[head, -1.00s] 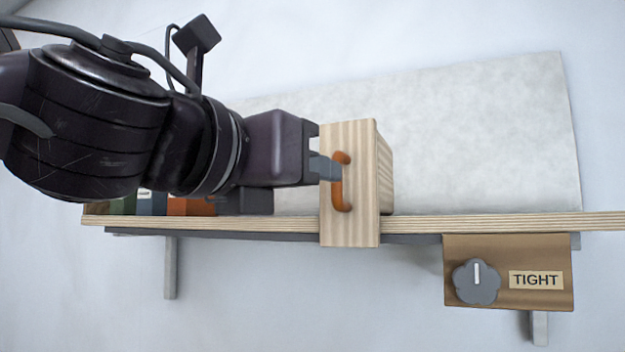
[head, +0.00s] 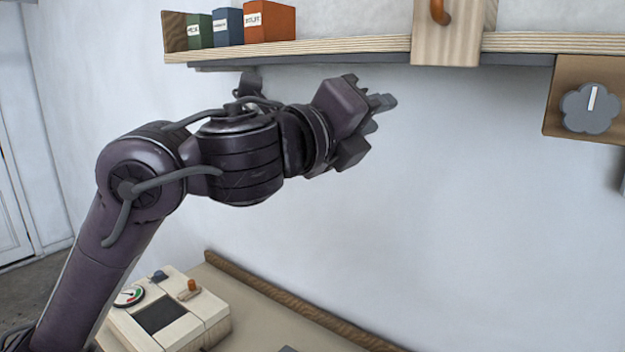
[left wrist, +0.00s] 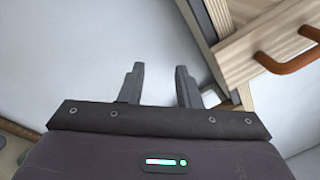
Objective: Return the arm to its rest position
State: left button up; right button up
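My left arm comes in from the left in the head view. My left gripper (head: 382,112) is in the air below the shelf, left of and below the wooden box with the orange handle. In the left wrist view its two grey fingers (left wrist: 162,86) stand apart with nothing between them. The orange handle (head: 438,12) on the wooden box (head: 462,45) is clear of the fingers. The handle also shows at the upper right of the left wrist view (left wrist: 288,56). My right gripper is not in view.
The wooden shelf (head: 345,47) runs above my left gripper, with green, blue and orange boxes (head: 268,22) at its left end. A grey knob (head: 590,107) is on a panel at the right. A console (head: 170,310) with a gauge stands on a table below. Open air lies right of the gripper.

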pick_arm(q)
jog(key=a+f+n+g+y, duration=0.1)
jog(key=a+f+n+y, duration=0.2)
jog(key=a+f+n, duration=0.7)
jog(key=s+a+f+n+g+y, duration=0.1)
jog(key=f+n+y, duration=0.4)
jog(key=f, duration=1.1)
jog(key=a+f+n+g+y, duration=0.1)
jog(key=a+f+n+y, duration=0.1)
jog(key=a+f+n, duration=0.65)
jog(key=s+a+f+n+g+y, duration=0.2)
jog(key=s+a+f+n+g, duration=0.25)
jog(key=s+f, duration=0.55)
jog(key=s+a+f+n+g+y, duration=0.1)
jog(key=s+a+f+n+g, duration=0.3)
jog(key=s+f, duration=0.6)
notch_tip(320, 180, down, 31)
jog(key=d+b, duration=0.1)
jog(key=b, duration=0.2)
jog(key=s+a+f+g+b, duration=0.1)
jog(key=s+a+f+b, duration=0.1)
jog(key=s+f, duration=1.9)
notch_tip(320, 180, down, 2)
jog(key=shift+s+a+f+b, duration=0.1)
jog(key=shift+s+a+b, duration=0.2)
jog(key=shift+a, duration=0.35)
